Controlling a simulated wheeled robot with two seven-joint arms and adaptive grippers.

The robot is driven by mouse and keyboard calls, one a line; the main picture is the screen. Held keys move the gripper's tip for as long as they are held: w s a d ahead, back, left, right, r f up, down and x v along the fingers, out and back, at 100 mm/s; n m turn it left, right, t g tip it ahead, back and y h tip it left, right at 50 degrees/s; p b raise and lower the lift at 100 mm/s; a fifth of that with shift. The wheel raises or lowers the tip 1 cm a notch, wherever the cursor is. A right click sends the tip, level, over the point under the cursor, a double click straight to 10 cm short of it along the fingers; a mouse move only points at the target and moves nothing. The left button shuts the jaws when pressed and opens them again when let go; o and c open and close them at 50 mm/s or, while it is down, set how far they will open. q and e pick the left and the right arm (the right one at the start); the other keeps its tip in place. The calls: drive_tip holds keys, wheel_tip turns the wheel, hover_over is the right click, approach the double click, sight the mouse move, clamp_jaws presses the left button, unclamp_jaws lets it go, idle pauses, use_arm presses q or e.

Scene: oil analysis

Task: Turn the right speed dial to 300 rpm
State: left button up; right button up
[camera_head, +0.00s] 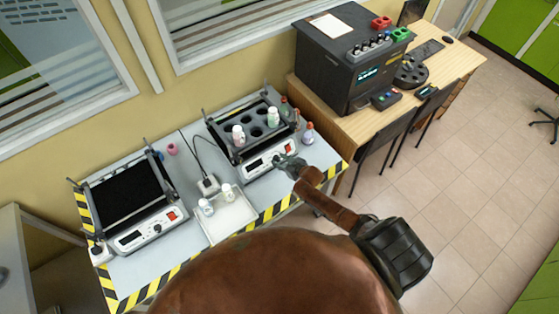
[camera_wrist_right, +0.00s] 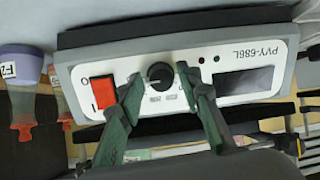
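The right shaker (camera_head: 257,168) stands at the back right of the grey bench, its white front panel (camera_wrist_right: 235,57) filling much of the right wrist view. The black round speed dial (camera_wrist_right: 160,75) sits on that panel, between a red switch (camera_wrist_right: 103,92) and a dark display (camera_wrist_right: 244,80). Its setting is too small to read. My right gripper (camera_head: 281,158) is at this panel. In the wrist view its two fingers (camera_wrist_right: 160,78) are apart, one on each side of the dial, with small gaps showing. My left gripper is not in view.
A second shaker (camera_head: 147,236) stands at the left of the bench. A white tray (camera_head: 228,222) with white bottles lies between them. Bottles (camera_head: 239,135) stand in the right shaker's rack; another bottle (camera_head: 308,133) stands beside it. A black analyser (camera_head: 333,75) is on the wooden desk.

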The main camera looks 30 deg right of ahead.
drive_tip(key=shift+o, duration=0.6)
drive_tip(key=shift+r, duration=0.1)
drive_tip(key=v, duration=1.2)
